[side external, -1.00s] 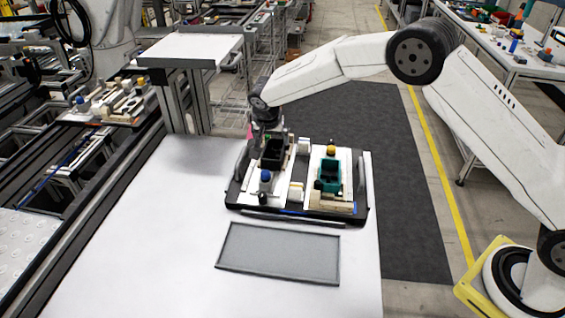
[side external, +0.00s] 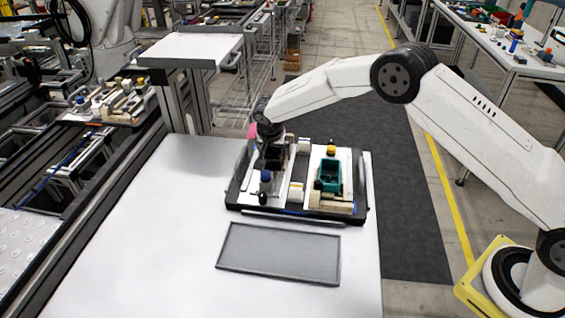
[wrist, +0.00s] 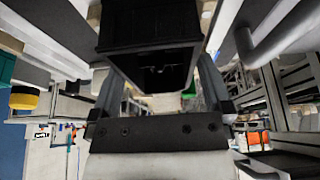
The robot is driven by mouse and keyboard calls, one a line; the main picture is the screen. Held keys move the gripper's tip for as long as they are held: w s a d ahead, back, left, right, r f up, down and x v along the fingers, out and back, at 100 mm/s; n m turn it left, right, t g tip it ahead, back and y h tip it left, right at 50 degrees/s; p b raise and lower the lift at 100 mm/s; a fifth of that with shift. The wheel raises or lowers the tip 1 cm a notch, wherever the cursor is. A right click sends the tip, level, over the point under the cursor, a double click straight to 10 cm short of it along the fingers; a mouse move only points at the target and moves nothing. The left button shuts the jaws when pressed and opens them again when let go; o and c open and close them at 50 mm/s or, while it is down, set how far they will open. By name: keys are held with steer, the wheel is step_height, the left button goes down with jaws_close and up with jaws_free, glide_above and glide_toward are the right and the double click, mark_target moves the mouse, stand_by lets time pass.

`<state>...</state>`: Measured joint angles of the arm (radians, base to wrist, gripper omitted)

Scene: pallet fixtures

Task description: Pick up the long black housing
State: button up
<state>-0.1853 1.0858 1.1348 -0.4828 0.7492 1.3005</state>
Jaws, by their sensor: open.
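The long black housing (side external: 273,164) sits in the left part of the black pallet fixture (side external: 345,217), behind a blue-topped knob. In the side view my gripper (side external: 272,142) is right above and around its top, pointing down. In the wrist view the housing (wrist: 152,30) fills the top middle. The two dark fingers of my gripper (wrist: 160,82) stand apart, one on each side of its near end. Whether the fingers touch its sides cannot be told. The housing's lower part is partly hidden by the fixture.
A teal housing (side external: 331,176) with a yellow knob (side external: 330,151) stands in the right part of the pallet. The blue-topped knob (side external: 265,176) is close in front of my gripper. An empty grey tray (side external: 280,253) lies in front. The white table (side external: 130,250) is clear at left.

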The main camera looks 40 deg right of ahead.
stand_by(0.5)
steer(key=c, duration=1.2)
steer(key=shift+r, duration=0.15)
steer(key=shift+r, duration=0.6)
steer(key=shift+s+d+r, duration=0.2)
steer(key=shift+s+r, duration=1.7)
steer(key=shift+s, duration=0.4)
steer(key=shift+s+d+r, duration=0.2)
steer(key=shift+s+r, duration=1.7)
steer(key=shift+s, duration=0.45)
steer(key=shift+s+d+r, duration=0.2)
steer(key=shift+s+r, duration=1.7)
steer(key=shift+s, duration=0.4)
